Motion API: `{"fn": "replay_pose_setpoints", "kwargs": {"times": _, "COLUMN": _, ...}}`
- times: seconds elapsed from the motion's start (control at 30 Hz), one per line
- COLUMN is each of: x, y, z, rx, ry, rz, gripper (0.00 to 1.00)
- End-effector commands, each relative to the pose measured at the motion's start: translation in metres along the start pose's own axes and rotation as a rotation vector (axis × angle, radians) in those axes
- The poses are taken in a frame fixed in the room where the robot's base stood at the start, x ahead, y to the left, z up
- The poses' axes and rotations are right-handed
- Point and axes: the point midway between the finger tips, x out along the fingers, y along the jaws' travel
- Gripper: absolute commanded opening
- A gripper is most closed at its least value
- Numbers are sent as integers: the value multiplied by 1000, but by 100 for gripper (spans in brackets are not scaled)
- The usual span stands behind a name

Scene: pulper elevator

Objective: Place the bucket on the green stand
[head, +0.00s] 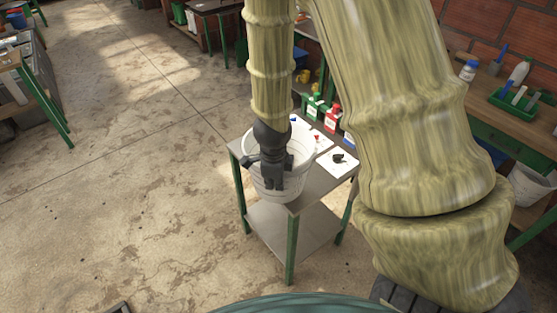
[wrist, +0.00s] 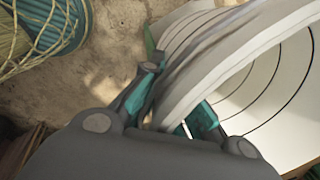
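The white bucket (head: 303,165) appears over the left part of the green-legged stand (head: 310,202), which has a grey top and a lower shelf. I cannot tell from the head view whether its base touches the top. My dark gripper (head: 274,182) points down at the bucket's near side. In the wrist view, my gripper (wrist: 178,98) has a teal-padded finger on each side of the bucket's rim (wrist: 205,82) and appears shut on it. The bucket looks tilted in that view, and its ringed inside shows at the right. The rim partly hides the right finger.
White sheets (head: 338,160) with a small dark item lie on the right of the stand. Green and red bottles (head: 331,118) stand behind it. A workbench (head: 500,128) with a green tray runs along the brick wall. The floor (head: 130,190) left of the stand is clear.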

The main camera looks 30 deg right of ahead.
Motion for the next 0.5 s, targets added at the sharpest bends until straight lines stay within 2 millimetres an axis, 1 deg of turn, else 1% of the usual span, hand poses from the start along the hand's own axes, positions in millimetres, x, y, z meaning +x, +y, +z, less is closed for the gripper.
{"fn": "replay_pose_setpoints", "kwargs": {"times": 0.03, "x": -2, "y": -10, "z": 0, "rx": 0, "ry": 3, "rz": -3, "gripper": 0}}
{"fn": "replay_pose_setpoints", "kwargs": {"times": 0.1, "x": 0, "y": -22, "z": 2, "rx": -2, "ry": 3, "rz": -2, "gripper": 0}}
{"fn": "replay_pose_setpoints", "kwargs": {"times": 0.5, "x": 16, "y": -90, "z": 9, "rx": -4, "ry": 3, "rz": -3, "gripper": 0}}
